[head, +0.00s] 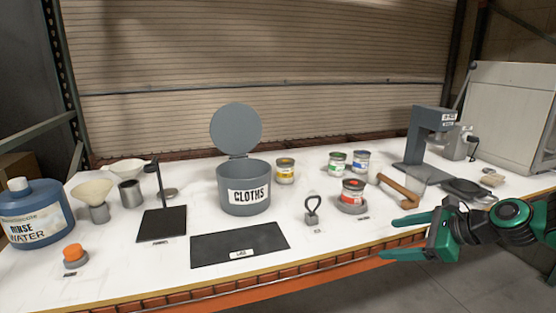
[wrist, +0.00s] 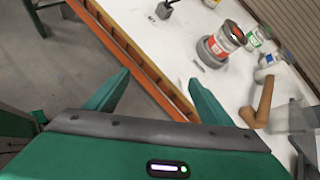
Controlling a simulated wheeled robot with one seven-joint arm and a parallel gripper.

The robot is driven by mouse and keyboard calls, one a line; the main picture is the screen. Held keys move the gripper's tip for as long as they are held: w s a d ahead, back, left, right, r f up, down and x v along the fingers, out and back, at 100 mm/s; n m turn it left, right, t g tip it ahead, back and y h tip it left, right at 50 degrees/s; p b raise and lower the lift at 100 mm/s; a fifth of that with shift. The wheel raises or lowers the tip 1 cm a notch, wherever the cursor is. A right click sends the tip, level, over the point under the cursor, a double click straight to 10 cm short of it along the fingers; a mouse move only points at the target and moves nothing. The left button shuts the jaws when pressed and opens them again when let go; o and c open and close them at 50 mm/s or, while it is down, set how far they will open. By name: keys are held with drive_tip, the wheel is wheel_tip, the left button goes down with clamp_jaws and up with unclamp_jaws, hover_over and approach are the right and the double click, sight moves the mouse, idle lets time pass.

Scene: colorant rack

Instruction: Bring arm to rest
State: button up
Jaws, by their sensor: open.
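My gripper (head: 388,238) is green and sits at the right in the head view, by the table's front edge. Its two fingers are apart, with nothing between them. In the wrist view, the fingers (wrist: 158,88) stand apart over the table's orange front rail, with floor on the left and the white table top on the right. The red-labelled can (head: 353,192) on a grey round base is the nearest can to the gripper; it also shows in the wrist view (wrist: 224,38). The gripper does not touch it.
The white table (head: 330,250) holds a grey CLOTHS bin (head: 244,188) with its lid up, a black mat (head: 240,244), a weight with a loop handle (head: 312,212), a wooden-handled tool (head: 398,188) and a grey press-like stand (head: 424,138). A rinse water jug (head: 36,215) stands far left. Open floor lies in front.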

drive_tip(key=s+d+n+g+h, duration=0.2)
drive_tip(key=s+n, duration=0.3)
drive_tip(key=s, duration=0.4)
drive_tip(key=s+d+n+g+h, duration=0.2)
drive_tip(key=s+d+n, duration=0.3)
drive_tip(key=s, duration=0.5)
drive_tip(key=s+d+n+g+h, duration=0.3)
drive_tip(key=s+n, duration=0.4)
drive_tip(key=s, duration=0.3)
drive_tip(key=shift+d+f+g, duration=0.25)
drive_tip(key=shift+d+g, duration=0.2)
drive_tip(key=shift+g, duration=0.15)
drive_tip(key=shift+w+f, duration=0.25)
drive_tip(key=shift+w, duration=0.35)
